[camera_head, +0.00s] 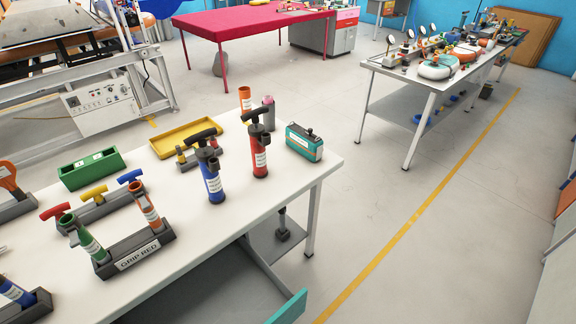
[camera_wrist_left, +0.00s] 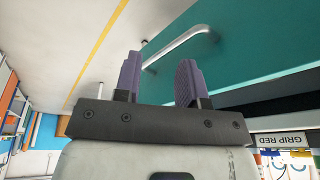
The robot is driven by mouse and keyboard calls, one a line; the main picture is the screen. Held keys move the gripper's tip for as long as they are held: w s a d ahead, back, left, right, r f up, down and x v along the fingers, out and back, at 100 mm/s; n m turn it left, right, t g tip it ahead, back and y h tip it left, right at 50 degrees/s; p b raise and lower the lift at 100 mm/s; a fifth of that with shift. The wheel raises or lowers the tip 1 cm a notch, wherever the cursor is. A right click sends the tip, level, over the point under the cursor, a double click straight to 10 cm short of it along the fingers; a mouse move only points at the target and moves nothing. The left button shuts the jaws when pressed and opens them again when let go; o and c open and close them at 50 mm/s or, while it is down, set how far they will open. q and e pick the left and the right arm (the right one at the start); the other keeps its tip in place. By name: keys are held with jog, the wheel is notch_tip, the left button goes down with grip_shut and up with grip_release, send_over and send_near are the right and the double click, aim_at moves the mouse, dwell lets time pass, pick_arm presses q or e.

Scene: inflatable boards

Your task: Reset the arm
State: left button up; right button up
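My left gripper (camera_wrist_left: 158,78) shows only in the left wrist view. Its two purple ribbed fingers stand apart with nothing between them. Behind them is a teal panel (camera_wrist_left: 245,50) with a metal bar handle (camera_wrist_left: 180,45); I cannot tell the distance to it. Neither of my grippers shows in the head view. On the white workbench (camera_head: 240,225) stand a blue hand pump (camera_head: 211,180) and a red hand pump (camera_head: 260,150), both upright. A dark holder labelled GRIP RED (camera_head: 137,255) carries a green grip and an orange one. Its label also shows in the wrist view (camera_wrist_left: 282,140).
The bench also holds a green bin (camera_head: 92,170), a yellow tray (camera_head: 185,139), a teal box (camera_head: 304,143) and a rack of coloured T-handles (camera_head: 95,203). A second bench (camera_head: 400,72) stands back right. The floor with a yellow line (camera_head: 400,237) between is clear.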

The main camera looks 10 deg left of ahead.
pick_arm(q)
jog(key=s+a+r+p, duration=0.1)
jog(key=a+r+p, duration=0.1)
jog(key=r+p, duration=0.9)
jog(key=s+a+r+p, duration=0.1)
jog(key=a+r+p, duration=0.2)
jog(key=r+p, duration=0.8)
jog(key=s+a+r+p, duration=0.1)
jog(key=a+r+p, duration=0.2)
jog(key=r+p, duration=0.9)
jog(key=w+v, duration=0.1)
jog(key=v, duration=0.5)
jog(key=shift+r, duration=0.25)
jog(key=shift+a, duration=0.1)
